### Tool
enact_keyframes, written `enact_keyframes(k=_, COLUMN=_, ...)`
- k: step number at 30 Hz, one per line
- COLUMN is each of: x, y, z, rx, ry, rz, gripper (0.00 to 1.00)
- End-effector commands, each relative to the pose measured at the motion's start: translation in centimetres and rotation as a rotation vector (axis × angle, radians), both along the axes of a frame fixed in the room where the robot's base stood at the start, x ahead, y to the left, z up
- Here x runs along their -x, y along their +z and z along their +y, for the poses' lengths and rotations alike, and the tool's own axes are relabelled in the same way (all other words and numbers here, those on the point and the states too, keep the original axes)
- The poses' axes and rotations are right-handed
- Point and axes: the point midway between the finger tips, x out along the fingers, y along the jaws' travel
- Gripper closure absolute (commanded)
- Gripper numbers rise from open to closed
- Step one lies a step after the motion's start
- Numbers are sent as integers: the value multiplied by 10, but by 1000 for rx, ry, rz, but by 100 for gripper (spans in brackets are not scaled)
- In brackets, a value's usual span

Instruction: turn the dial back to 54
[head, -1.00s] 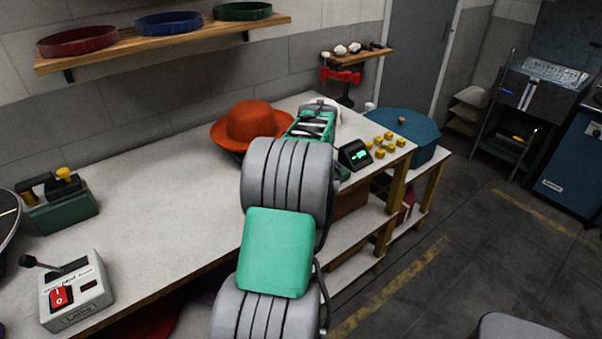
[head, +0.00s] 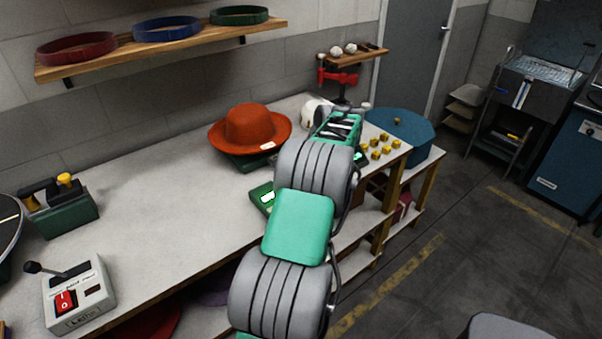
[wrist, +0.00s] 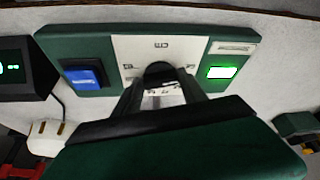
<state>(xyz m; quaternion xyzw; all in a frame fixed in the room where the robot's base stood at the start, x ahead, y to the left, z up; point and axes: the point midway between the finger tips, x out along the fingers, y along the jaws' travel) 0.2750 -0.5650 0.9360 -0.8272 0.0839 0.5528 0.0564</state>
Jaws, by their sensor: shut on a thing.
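The dial (wrist: 159,72) is a dark knob on the pale, marked panel (wrist: 185,47) of a dark green box (wrist: 88,42), seen in the wrist view. The markings appear upside down there, and I cannot read 54 on them. My gripper (wrist: 160,84) is shut on the dial, its fingers reaching in from below. They hide part of the dial and its pointer. In the head view only the left end of the green box (head: 262,195), with a lit window, shows beside my arm. The dial and the gripper tips are hidden there.
A black display with green digits (wrist: 18,68) stands beside the box. The box also has a blue switch (wrist: 85,75) and a lit green window (wrist: 221,72). An orange hat (head: 250,128) and yellow cubes (head: 376,145) are nearby. The left-middle bench (head: 165,200) is clear.

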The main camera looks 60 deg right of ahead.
Motion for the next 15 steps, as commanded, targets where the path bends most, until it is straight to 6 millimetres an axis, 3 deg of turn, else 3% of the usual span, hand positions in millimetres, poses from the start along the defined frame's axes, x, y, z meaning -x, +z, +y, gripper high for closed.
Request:
enact_keyframes(k=12, x=0, y=1, z=0, rx=2, ry=10, rz=-1, gripper=91)
enact_keyframes(k=13, x=0, y=1, z=0, rx=2, ry=10, rz=-1, gripper=49)
enact_keyframes(k=15, x=0, y=1, z=0, rx=2, ry=10, rz=-1, gripper=44)
